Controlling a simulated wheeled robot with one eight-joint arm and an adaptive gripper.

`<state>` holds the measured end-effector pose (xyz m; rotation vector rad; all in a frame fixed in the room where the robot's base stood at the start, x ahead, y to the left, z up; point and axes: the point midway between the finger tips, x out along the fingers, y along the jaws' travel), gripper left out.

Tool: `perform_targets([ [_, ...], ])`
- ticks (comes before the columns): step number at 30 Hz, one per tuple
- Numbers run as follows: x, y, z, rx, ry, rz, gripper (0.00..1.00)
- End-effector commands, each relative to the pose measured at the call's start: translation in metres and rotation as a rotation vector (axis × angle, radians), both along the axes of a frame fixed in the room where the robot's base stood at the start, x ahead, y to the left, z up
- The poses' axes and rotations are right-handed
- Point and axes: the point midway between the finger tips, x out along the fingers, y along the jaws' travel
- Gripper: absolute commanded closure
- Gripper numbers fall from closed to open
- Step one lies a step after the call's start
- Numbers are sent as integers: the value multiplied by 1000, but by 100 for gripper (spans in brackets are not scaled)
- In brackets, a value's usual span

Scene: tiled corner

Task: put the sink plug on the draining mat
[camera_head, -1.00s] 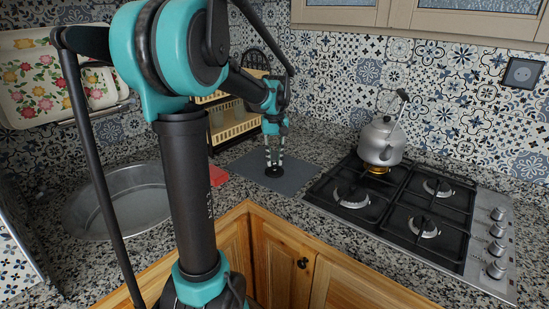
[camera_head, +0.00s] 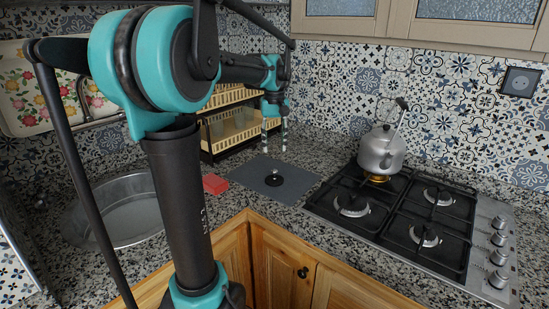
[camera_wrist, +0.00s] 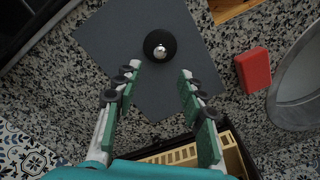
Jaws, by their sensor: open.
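The sink plug (camera_head: 274,179), a black disc with a small shiny knob, lies on the dark grey draining mat (camera_head: 297,188). In the wrist view the plug (camera_wrist: 160,45) is wholly within the mat (camera_wrist: 112,36), with grey mat around it. My gripper (camera_head: 274,151) is open and empty above the far part of the mat, clear of the plug. In the wrist view its two green-padded fingers (camera_wrist: 161,70) are spread wide, with the plug beyond their tips.
A red sponge-like block (camera_head: 215,184) lies between the mat and the round metal sink (camera_head: 128,238). A cream dish rack (camera_head: 232,133) stands behind the mat. A gas hob (camera_head: 352,228) with a kettle (camera_head: 381,152) is at right.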

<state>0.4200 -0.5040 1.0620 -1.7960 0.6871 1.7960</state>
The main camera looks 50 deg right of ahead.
Motion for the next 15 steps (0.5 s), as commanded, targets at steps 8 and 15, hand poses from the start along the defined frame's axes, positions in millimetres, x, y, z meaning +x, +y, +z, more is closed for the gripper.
perform_targets([
  [8,0,0,31,0,0,0,59],
  [15,0,0,33,0,0,0,59],
])
